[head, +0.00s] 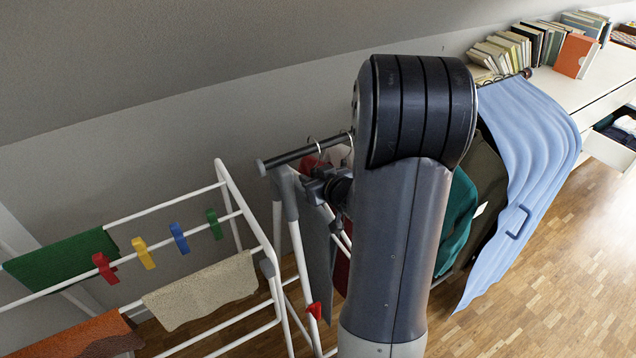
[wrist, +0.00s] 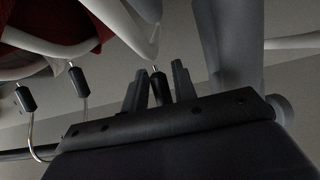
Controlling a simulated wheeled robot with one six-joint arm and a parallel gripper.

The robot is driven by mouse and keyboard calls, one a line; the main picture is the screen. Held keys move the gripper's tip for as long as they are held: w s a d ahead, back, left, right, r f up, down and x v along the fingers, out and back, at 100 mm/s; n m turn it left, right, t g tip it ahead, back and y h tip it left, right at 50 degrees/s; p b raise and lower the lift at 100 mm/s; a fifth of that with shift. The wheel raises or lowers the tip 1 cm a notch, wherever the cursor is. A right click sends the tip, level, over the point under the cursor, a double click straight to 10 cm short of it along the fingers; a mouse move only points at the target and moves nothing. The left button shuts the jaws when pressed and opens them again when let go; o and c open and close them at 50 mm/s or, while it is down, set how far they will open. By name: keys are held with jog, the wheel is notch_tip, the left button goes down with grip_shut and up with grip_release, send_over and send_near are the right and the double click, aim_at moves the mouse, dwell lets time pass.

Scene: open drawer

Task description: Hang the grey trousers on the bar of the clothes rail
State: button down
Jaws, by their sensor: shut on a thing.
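My gripper (head: 328,187) is beside the left end of the rail's dark bar (head: 290,157), slightly below it. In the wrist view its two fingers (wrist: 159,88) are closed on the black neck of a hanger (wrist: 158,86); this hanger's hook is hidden. The grey trousers (head: 318,250) seem to be the flat grey cloth hanging straight down below my gripper, partly hidden by my arm. The bar also shows at the lower left of the wrist view (wrist: 18,154), with two hooked hangers on it. I cannot see whether the held hanger touches the bar.
A light blue garment (head: 525,170) and a teal one (head: 458,225) hang to the right. A white drying rack (head: 222,180) with cloths and coloured pegs stands close on the left. White drawers with books (head: 505,50) and an open drawer (head: 615,140) are at the right.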

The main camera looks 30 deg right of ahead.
jog(key=shift+w, duration=1.35)
jog(key=shift+s+f+b, duration=0.1)
jog(key=shift+f+b, duration=1.05)
jog(key=shift+f, duration=0.05)
jog(key=c, duration=1.1)
grip_release()
jog(key=shift+o, duration=0.2)
jog(key=shift+s+f, duration=0.1)
jog(key=shift+f, duration=0.05)
jog(key=p+v, duration=0.1)
jog(key=v, duration=0.9)
jog(key=shift+p, duration=0.4)
jog(key=shift+s, duration=0.35)
